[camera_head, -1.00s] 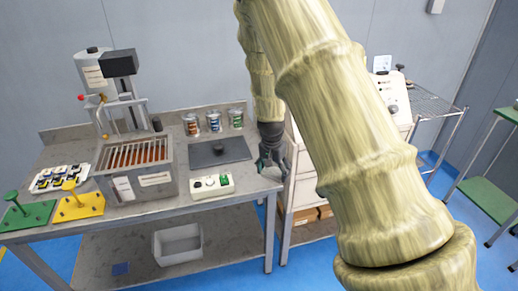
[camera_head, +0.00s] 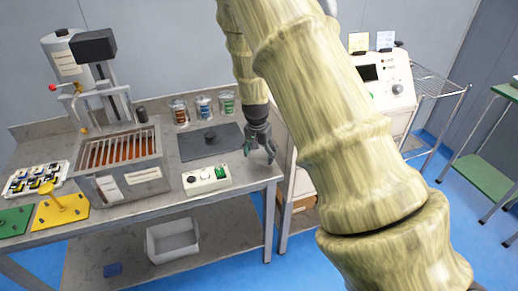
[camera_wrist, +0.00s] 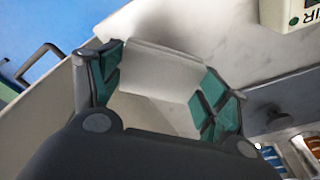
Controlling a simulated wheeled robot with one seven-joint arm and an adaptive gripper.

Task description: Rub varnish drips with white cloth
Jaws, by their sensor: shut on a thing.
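The white cloth (camera_wrist: 160,72) shows in the wrist view as a pale folded piece between the green pads of my gripper (camera_wrist: 158,82). My gripper is shut on it. In the head view my gripper (camera_head: 262,150) is at the right end of the grey workbench (camera_head: 235,198), right of the dark mat, and the cloth cannot be made out there. I cannot tell whether the cloth touches the bench top. No varnish drips can be made out in either view.
The dark mat (camera_head: 222,146) with a knob lies left of my gripper, the control box (camera_head: 206,179) in front of it. Several cans (camera_head: 203,106) stand behind. The varnish tank (camera_head: 122,155) is further left. A white cabinet (camera_head: 384,80) stands to the right.

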